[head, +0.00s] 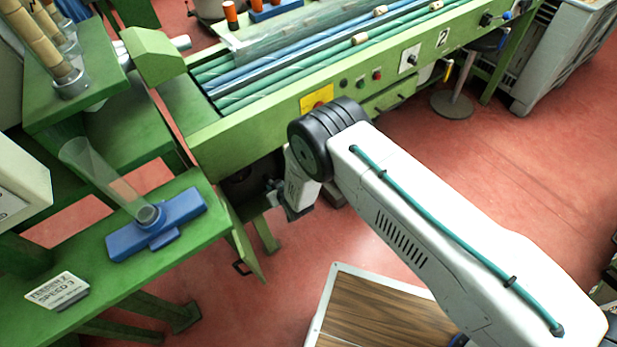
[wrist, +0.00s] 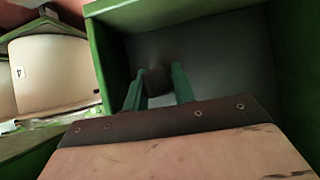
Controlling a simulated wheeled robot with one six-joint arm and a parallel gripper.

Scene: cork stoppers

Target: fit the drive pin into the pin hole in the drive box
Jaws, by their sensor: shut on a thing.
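In the head view my gripper (head: 274,193) is low beside the green machine, facing a dark opening under its left end. In the wrist view two dark green fingers (wrist: 157,88) stand either side of a small dark block, which I take to be the drive pin (wrist: 155,76). The gripper is shut on it. Ahead is a green-walled box with a dark inside, seemingly the drive box (wrist: 104,62). The pin is at or inside its opening; contact cannot be told. The pin hole cannot be made out. A tan plate with a dark screwed strip covers the lower wrist view.
An open green door (head: 243,246) with a handle hangs beside the opening. A green bench (head: 170,270) with a blue holder (head: 157,228) and clear tube stands left. A wood-topped platform (head: 372,315) lies in front.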

